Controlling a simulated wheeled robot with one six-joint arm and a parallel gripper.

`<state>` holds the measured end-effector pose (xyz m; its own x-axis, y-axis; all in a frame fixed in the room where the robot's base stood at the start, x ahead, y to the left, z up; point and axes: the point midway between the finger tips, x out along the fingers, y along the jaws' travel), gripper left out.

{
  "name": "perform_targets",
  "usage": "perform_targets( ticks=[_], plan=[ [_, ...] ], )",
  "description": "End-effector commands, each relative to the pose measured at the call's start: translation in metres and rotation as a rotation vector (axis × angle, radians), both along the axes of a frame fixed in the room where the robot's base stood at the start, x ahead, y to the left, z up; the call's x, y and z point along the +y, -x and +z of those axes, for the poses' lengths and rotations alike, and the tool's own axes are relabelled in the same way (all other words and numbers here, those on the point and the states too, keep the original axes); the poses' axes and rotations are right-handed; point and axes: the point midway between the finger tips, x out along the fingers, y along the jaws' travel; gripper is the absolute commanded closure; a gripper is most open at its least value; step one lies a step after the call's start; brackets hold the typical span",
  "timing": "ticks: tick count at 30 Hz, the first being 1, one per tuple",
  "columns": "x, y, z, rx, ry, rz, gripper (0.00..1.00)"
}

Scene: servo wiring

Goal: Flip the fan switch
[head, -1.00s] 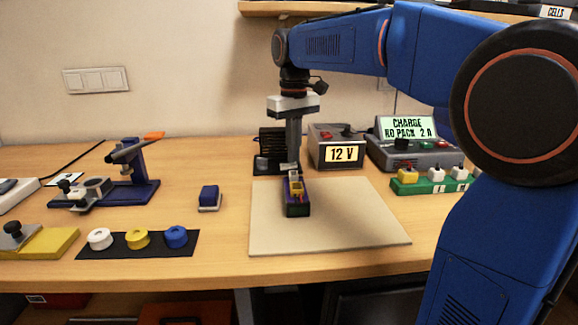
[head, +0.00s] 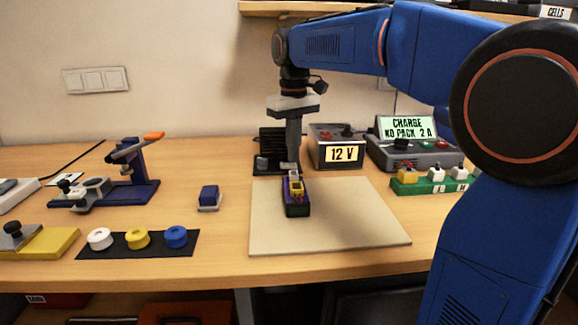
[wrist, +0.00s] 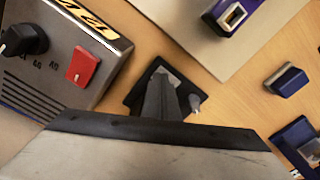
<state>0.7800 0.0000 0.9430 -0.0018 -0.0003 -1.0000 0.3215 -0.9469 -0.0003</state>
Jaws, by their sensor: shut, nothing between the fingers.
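The black slatted fan unit (head: 270,139) stands at the back of the bench in the head view, partly behind my gripper (head: 290,167). My gripper is shut, empty and points down in front of the fan's right side. In the wrist view, my shut gripper (wrist: 162,78) is over the fan's black base (wrist: 136,98). A small pale grey stub (wrist: 195,103), which looks like the switch lever, shows close to the right of the fingers. My gripper hides part of the base.
The 12 V supply (head: 336,150) is close on the right of my gripper, its red switch (wrist: 83,67) clear in the wrist view. A beige mat (head: 340,225) bears a purple block (head: 297,209) in front. A blue block (head: 209,195) is left of the mat.

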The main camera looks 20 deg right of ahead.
Motion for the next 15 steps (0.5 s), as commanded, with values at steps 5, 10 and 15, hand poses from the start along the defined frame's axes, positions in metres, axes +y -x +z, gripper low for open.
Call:
perform_targets(
  ticks=[5, 10, 15],
  plan=[
    [0.000, 0.000, 0.012, -0.002, -0.001, 0.000, 1.00],
    [0.000, -0.001, 0.023, -0.003, 0.000, 0.000, 1.00],
    [0.000, 0.000, 0.034, -0.002, -0.001, 0.000, 1.00]
  ],
)
